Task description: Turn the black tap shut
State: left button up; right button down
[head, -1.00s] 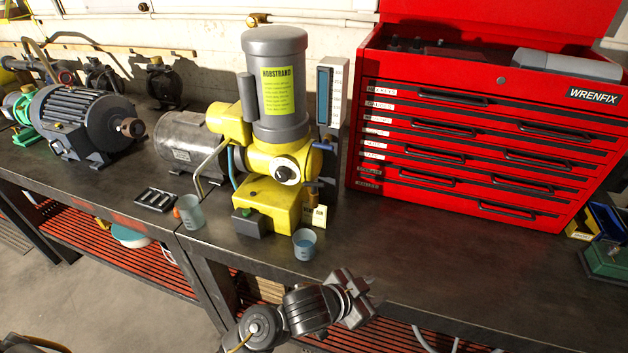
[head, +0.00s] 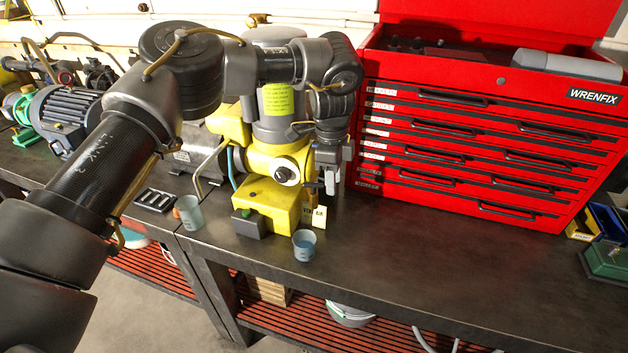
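The yellow pump (head: 270,203) with a grey cylinder stands on the bench. A brass outlet with a small dark handle (head: 312,187) is low on its right side, above a pale tag (head: 319,217); I take this handle for the black tap, but it is small and partly covered. A round black-and-white knob (head: 286,174) is on the pump's front. My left gripper (head: 331,184) points down at the pump's right side, close beside the dark handle. Whether it touches the handle, and its finger opening, cannot be made out. My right gripper is out of view.
A red tool chest (head: 470,150) stands close on the right. The bench top (head: 430,260) in front of the chest is clear.

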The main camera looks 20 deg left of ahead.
aim_at(313, 184)
pick_arm(q)
jog(key=w+a+r+n+y, duration=0.1)
jog(key=a+r+n, duration=0.2)
jog(key=a+r, duration=0.35)
jog(key=shift+m, duration=0.3)
jog(key=f+p, duration=0.1)
jog(key=f, duration=0.1)
jog(key=d+f+p, duration=0.1)
jog(key=f, duration=0.2)
jog(key=f+p, duration=0.1)
jog(key=f, duration=0.2)
jog(key=shift+w+d+f, duration=0.15)
jog(key=shift+d+f, duration=0.05)
jog(key=shift+f, duration=0.65)
grip_shut()
